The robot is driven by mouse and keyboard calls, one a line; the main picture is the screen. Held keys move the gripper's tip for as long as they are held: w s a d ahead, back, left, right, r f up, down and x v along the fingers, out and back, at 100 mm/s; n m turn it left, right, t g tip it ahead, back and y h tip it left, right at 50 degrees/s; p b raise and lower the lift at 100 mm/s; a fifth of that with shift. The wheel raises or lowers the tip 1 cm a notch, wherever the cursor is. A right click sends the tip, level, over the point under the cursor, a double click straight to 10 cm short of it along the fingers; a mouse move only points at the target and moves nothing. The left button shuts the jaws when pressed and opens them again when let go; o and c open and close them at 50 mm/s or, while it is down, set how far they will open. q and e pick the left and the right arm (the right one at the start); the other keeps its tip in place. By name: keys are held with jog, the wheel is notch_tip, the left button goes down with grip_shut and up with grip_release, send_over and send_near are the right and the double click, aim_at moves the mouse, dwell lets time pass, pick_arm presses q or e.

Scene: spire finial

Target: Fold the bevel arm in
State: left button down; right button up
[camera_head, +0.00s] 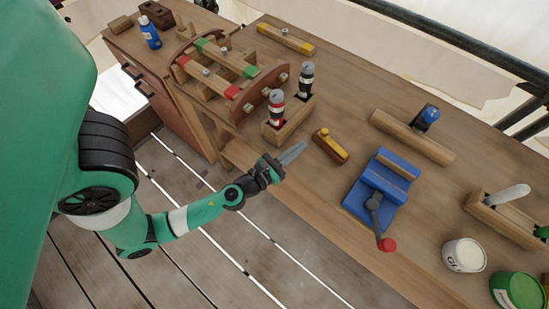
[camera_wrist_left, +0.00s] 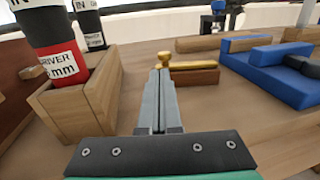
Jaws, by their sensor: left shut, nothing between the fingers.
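A small wooden piece with brass on top, which looks like the bevel (camera_head: 330,145), lies on the bench. In the left wrist view its brown stock (camera_wrist_left: 195,79) carries a brass bar (camera_wrist_left: 196,66) lying along the top, with a brass knob (camera_wrist_left: 165,58) at its left end. My left gripper (camera_head: 299,149) is shut and empty, just left of the bevel at the bench's front side. In the left wrist view its fingertips (camera_wrist_left: 160,73) point toward the knob end and partly cover it; I cannot tell whether they touch. My right gripper is not in view.
A wooden holder (camera_head: 278,132) with red and black drivers stands close left of the bevel. A blue vise (camera_head: 371,208) with a red-knobbed handle is to the right. A wooden beam (camera_head: 413,137) lies behind. Cans (camera_head: 463,256) stand at the right front. A slatted rack (camera_head: 205,75) is at the left.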

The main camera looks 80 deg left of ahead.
pick_arm(q)
jog(key=a+b+v, duration=0.1)
jog(key=v, duration=0.7)
jog(key=shift+s+d+b, duration=0.15)
jog(key=shift+s+b, duration=0.25)
jog(key=shift+s, duration=0.05)
